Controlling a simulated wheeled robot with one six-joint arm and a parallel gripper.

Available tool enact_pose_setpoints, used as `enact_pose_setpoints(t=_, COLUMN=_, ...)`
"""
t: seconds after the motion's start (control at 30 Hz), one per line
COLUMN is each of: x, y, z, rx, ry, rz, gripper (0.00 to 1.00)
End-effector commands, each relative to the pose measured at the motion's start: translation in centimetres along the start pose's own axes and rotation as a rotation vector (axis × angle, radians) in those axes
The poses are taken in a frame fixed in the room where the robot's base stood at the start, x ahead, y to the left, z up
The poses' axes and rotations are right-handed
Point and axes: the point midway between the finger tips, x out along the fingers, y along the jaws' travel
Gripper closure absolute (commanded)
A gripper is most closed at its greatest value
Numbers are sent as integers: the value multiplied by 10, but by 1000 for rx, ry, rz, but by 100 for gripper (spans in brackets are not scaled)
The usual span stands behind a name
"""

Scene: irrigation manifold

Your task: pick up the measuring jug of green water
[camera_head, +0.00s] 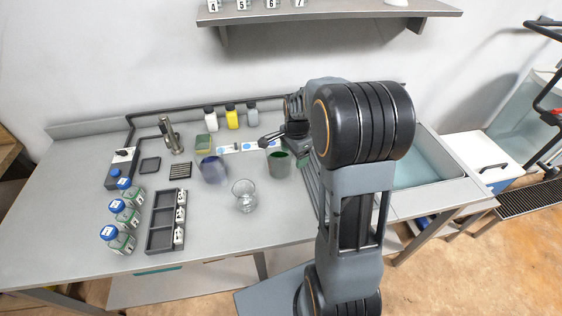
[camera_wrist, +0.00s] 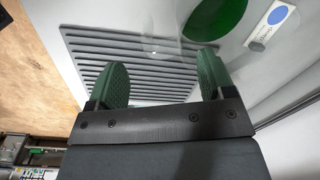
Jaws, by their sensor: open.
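The measuring jug of green water (camera_head: 280,164) stands upright on the grey bench, left of my arm in the head view. In the wrist view its clear wall and round green water (camera_wrist: 215,17) show at the top edge, partly cut off. My gripper (camera_wrist: 160,80) has two green-padded fingers spread wide apart with nothing between them. The jug lies beyond the fingertips, toward the upper right. In the head view my arm hides most of the gripper, so the exact gap to the jug cannot be told.
A ribbed draining board (camera_wrist: 140,60) lies beneath my gripper. A jug of blue water (camera_head: 212,171), an empty clear beaker (camera_head: 244,198) and a yellow-green container (camera_head: 204,144) stand left of the green jug. Several bottles stand behind. A sink (camera_head: 425,165) is at the right, a wall shelf (camera_head: 330,14) above.

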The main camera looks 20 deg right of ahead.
Motion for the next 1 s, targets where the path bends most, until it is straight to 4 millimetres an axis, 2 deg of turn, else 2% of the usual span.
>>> enact_pose_setpoints(t=0.4, x=47, y=-1, z=4, rx=-1, ry=-2, rz=4, gripper=25)
enact_pose_setpoints(t=0.7, x=50, y=-1, z=4, rx=-1, ry=0, rz=1, gripper=25)
enact_pose_setpoints(t=1.0, x=50, y=-1, z=4, rx=-1, ry=0, rz=1, gripper=52)
